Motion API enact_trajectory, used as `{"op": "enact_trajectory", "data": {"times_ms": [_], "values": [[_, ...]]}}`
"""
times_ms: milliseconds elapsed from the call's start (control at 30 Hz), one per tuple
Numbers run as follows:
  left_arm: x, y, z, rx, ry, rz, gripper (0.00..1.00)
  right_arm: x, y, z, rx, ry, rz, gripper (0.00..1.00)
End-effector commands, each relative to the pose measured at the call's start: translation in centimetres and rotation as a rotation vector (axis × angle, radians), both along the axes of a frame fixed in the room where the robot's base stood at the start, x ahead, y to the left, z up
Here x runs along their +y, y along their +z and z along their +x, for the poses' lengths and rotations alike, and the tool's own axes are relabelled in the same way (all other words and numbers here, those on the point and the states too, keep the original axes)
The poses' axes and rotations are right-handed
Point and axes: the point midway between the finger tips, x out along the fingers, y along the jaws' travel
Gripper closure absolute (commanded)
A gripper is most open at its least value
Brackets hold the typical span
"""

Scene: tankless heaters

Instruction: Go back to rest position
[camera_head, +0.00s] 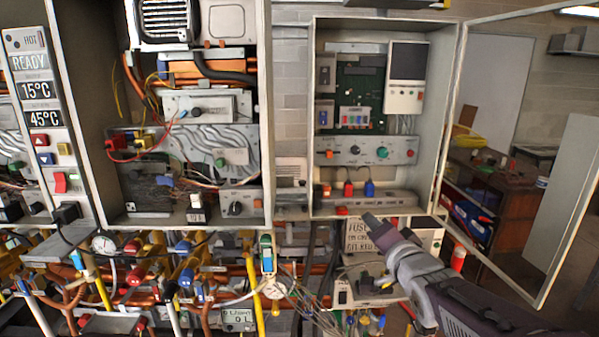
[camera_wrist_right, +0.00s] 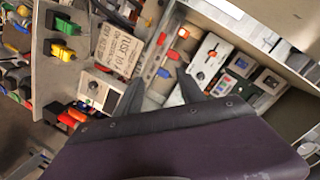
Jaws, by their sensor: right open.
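My right gripper (camera_head: 378,226) reaches in from the lower right in the head view. It is in front of the lower edge of the open grey cabinet (camera_head: 444,110), over a box with a printed fuse label (camera_head: 358,238). In the right wrist view the two dark fingers of my right gripper (camera_wrist_right: 160,92) stand apart with nothing between them. Beyond them the cabinet's inside shows tilted, with a red plug (camera_wrist_right: 173,54) and a blue plug (camera_wrist_right: 163,73). My left gripper and arm are not in view.
The cabinet's framed door (camera_head: 562,235) stands open at the right, close to my right arm. A heater housing (camera_head: 265,120) is at the left. Pipes, valves and a gauge (camera_head: 104,244) crowd the area below. A wooden workbench (camera_head: 510,210) stands behind the door.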

Motion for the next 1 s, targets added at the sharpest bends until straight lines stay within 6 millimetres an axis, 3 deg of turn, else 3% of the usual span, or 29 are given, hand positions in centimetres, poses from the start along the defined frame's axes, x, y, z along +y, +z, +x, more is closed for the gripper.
{"op": "enact_trajectory", "data": {"times_ms": [167, 267, 367, 433, 533, 600, 700, 1000], "values": [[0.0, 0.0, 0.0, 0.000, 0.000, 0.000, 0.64, -0.2, -7.8, -1.3, 0.206, -0.001, -0.060, 0.54], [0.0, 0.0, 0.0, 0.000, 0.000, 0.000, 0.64, -0.4, -13.2, -3.3, 0.364, 0.015, -0.125, 0.54], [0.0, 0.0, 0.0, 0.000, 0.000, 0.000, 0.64, -0.6, -19.6, -7.1, 0.576, 0.064, -0.223, 0.54], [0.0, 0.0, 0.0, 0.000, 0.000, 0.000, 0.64, -0.7, -24.2, -11.2, 0.755, 0.136, -0.309, 0.54], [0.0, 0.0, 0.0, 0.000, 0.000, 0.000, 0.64, -0.8, -28.8, -17.6, 0.979, 0.284, -0.426, 0.54], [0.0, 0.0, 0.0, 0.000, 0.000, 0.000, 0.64, -0.7, -30.4, -21.3, 1.092, 0.404, -0.493, 0.54], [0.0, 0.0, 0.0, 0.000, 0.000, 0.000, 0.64, -0.5, -31.1, -24.3, 1.167, 0.562, -0.578, 0.54], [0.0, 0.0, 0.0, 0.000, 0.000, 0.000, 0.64, -0.5, -31.1, -24.7, 1.165, 0.637, -0.635, 0.54]]}}
